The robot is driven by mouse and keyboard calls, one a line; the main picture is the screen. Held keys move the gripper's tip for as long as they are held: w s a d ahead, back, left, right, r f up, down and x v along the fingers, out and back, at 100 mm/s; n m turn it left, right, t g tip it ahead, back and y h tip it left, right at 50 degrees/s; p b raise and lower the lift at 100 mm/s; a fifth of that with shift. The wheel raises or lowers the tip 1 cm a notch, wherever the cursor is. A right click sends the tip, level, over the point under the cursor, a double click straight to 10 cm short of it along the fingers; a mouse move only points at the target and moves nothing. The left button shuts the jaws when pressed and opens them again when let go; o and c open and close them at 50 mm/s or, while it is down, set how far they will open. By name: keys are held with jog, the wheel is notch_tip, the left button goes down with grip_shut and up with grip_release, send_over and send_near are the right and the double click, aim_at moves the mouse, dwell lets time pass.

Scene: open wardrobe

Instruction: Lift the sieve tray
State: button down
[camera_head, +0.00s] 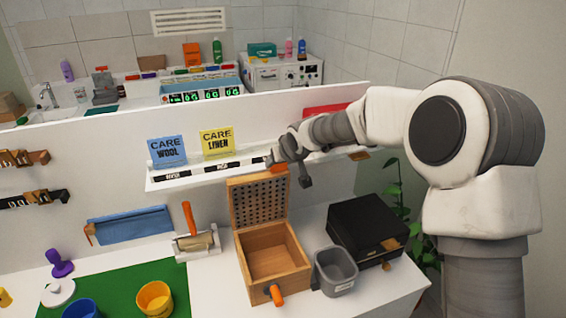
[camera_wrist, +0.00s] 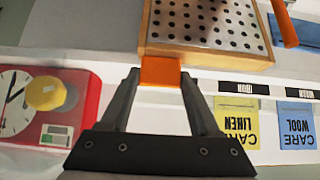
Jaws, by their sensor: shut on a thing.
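The sieve tray (camera_head: 258,202) is a wooden frame with a perforated plate. In the head view it stands steeply tilted at the back of the open wooden box (camera_head: 272,250); I cannot tell whether its lower edge touches the box. My gripper (camera_head: 276,160) is at its top right corner. In the wrist view the sieve tray (camera_wrist: 205,22) fills the top, and its orange tab (camera_wrist: 160,71) sits between the fingertips of my gripper (camera_wrist: 160,82), which is shut on it. The box looks empty inside.
A shelf with blue (camera_head: 167,151) and yellow (camera_head: 217,142) care cards is just behind the tray. A grey bin (camera_head: 335,270) and black box (camera_head: 367,230) stand right of the wooden box. A red clock (camera_wrist: 45,105) shows in the wrist view.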

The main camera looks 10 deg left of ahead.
jog(key=shift+w+a+r, duration=0.15)
jog(key=shift+w+r, duration=0.05)
jog(key=shift+r, duration=0.2)
jog(key=shift+c, duration=1.8)
grip_release()
jog(key=shift+o, duration=1.2)
jog(key=shift+s, duration=0.1)
jog(key=shift+f, duration=0.2)
jog(key=v, duration=1.7)
jog(key=shift+s+d, duration=0.2)
jog(key=shift+s, duration=0.05)
